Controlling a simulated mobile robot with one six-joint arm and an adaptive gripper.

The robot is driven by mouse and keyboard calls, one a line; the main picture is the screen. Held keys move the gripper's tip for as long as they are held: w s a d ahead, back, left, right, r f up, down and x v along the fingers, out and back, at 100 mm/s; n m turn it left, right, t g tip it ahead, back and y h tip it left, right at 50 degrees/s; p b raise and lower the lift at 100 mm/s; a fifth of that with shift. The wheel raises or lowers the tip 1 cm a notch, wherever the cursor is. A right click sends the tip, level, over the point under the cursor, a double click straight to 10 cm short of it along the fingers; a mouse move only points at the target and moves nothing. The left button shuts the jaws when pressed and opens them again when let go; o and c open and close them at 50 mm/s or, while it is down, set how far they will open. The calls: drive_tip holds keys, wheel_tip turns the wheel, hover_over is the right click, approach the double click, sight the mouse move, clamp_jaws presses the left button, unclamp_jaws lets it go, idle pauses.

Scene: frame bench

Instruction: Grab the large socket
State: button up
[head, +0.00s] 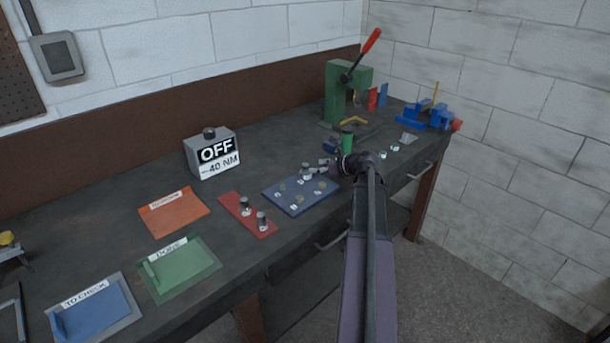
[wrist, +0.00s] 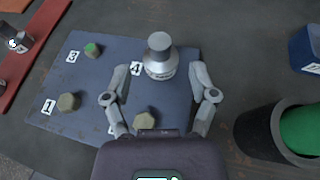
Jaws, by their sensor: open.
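A grey metal socket (wrist: 159,56) stands upright at the spot marked 4 on the blue plate (wrist: 85,88); it also shows in the head view (head: 306,172). My gripper (wrist: 160,82) is open, its fingertips either side of this socket's near part, with no clear contact. In the head view my gripper (head: 322,168) is low over the plate's far right side. Two more grey sockets stand on the red strip, a left one (head: 245,207) and a right one (head: 261,221). I cannot tell for certain which socket is the large one.
Hex bolt heads show on the plate, one with a green top (wrist: 92,50). A dark cup with green inside (wrist: 285,135) stands close right of my gripper. The grey OFF 40 NM box (head: 212,153) is behind left. A green press (head: 345,90) stands at the back.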

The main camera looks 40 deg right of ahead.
sight(306, 164)
drive_tip(key=shift+w, duration=0.15)
drive_tip(key=shift+b+x, duration=1)
drive_tip(key=shift+x, duration=1.6)
clamp_jaws()
